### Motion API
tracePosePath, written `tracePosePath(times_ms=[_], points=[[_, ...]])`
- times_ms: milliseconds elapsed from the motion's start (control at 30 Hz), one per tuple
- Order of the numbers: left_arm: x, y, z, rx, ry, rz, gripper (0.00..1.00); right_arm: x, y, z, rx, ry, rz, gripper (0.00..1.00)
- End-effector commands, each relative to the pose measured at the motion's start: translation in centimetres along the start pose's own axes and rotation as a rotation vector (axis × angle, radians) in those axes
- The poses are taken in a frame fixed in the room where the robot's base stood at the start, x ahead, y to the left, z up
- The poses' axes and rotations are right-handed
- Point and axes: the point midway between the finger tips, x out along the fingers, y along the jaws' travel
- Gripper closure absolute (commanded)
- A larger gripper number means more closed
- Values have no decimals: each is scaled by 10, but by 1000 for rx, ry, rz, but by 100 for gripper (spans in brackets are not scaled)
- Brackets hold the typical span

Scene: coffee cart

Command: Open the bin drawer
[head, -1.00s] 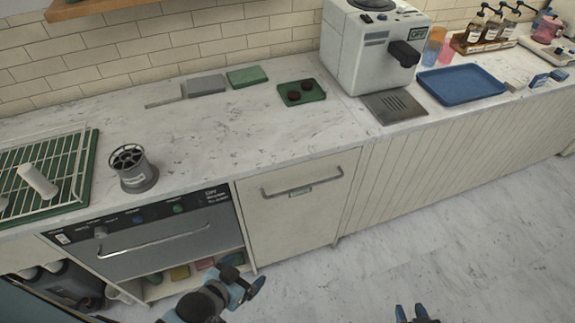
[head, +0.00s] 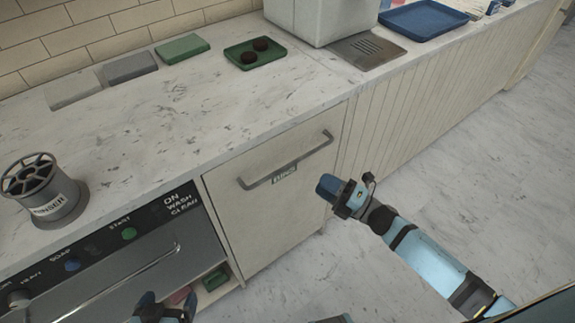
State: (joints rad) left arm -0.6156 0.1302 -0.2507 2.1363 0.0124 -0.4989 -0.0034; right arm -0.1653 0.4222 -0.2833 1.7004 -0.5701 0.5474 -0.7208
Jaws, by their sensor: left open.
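The bin drawer (head: 270,215) is a cream front panel under the counter, and it is shut flush. Its grey bar handle (head: 312,151) runs along the top, with a "BINS" label (head: 284,173) below. My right gripper (head: 329,187) comes in from the right and is in front of the drawer's right edge, below the handle's right end and apart from it. Its blue fingertips are seen from the side, so their gap cannot be told. My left gripper (head: 162,308) is open at the bottom edge, in front of the dishwasher, partly cut off by the frame.
The dishwasher (head: 120,260) stands left of the drawer, with an open shelf below. On the counter (head: 200,120) are a rinser (head: 45,190), a green tray with two dark pucks (head: 255,53) and a coffee machine (head: 310,20). The floor (head: 430,190) to the right is clear.

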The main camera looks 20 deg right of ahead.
Motion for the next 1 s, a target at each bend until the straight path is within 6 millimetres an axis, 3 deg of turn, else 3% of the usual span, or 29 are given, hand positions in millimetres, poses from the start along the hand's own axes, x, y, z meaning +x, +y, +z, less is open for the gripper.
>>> tracePosePath(times_ms=[300,500,933,1000], points=[[1,0,2,-1,0,-1,9,69,1,1,2,-1,2,63],[2,-1,2,0,0,-2,9,97,0,1,3,-2,0,63],[2,-2,2,2,-1,-2,9,107,0,0,3,-2,0,63],[2,-2,2,2,-1,-2,9,107,0,0,3,-2,0,77]])
